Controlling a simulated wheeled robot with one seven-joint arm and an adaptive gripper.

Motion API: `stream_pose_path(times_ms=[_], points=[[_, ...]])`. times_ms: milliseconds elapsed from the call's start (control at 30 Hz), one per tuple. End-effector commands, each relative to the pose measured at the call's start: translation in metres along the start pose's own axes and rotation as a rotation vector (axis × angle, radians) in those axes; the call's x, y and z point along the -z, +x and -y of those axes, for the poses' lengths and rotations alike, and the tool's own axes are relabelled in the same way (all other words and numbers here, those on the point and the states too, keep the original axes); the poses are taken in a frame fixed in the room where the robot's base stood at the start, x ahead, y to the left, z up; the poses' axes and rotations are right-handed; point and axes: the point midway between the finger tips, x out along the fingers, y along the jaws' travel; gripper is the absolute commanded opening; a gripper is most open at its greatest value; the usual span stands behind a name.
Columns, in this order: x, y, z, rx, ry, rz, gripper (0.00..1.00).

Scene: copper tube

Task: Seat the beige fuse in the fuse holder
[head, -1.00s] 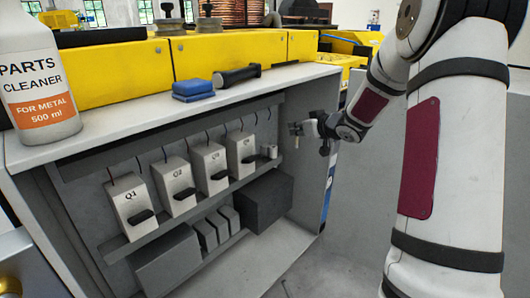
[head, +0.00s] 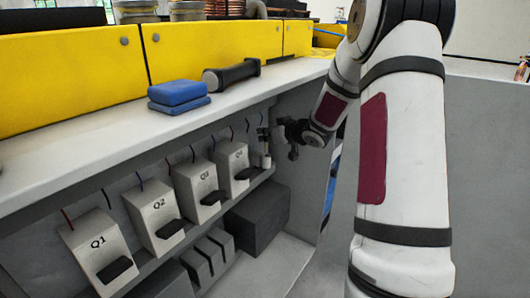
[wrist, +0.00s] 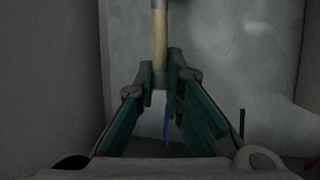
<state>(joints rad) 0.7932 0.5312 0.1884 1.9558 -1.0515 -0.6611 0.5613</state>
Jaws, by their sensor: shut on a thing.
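The beige fuse (wrist: 160,35) shows in the wrist view as an upright pale tube with grey end caps. My gripper (wrist: 161,78) is shut on its lower end, and the tube stands up beyond the fingertips. In the head view my gripper (head: 264,136) is inside the open cabinet, at the right end of the shelf, beside unit Q4. Small pale upright pieces (head: 266,161) stand on the shelf just below it. They may be the fuse holder, but they are too small to tell. I cannot tell whether the fuse touches them.
Grey units Q1 (head: 98,248), Q2 (head: 156,212), Q3 (head: 199,187) and Q4 (head: 231,164) line the shelf left of my gripper, with wires above. A dark box (head: 257,210) sits below. The white worktop (head: 100,150) overhangs, carrying blue blocks (head: 178,96) and a dark-handled tool (head: 231,76).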

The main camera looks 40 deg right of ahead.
Motion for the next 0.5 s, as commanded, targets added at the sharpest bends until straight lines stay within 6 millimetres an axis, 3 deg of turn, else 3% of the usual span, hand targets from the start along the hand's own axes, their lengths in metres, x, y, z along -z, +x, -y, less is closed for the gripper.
stream_pose_path(times_ms=[300, 500], points=[[-0.042, 0.017, 0.000, 0.001, 0.000, 0.002, 0.00], [-0.043, 0.018, 0.000, 0.000, -0.001, -0.001, 0.00]])
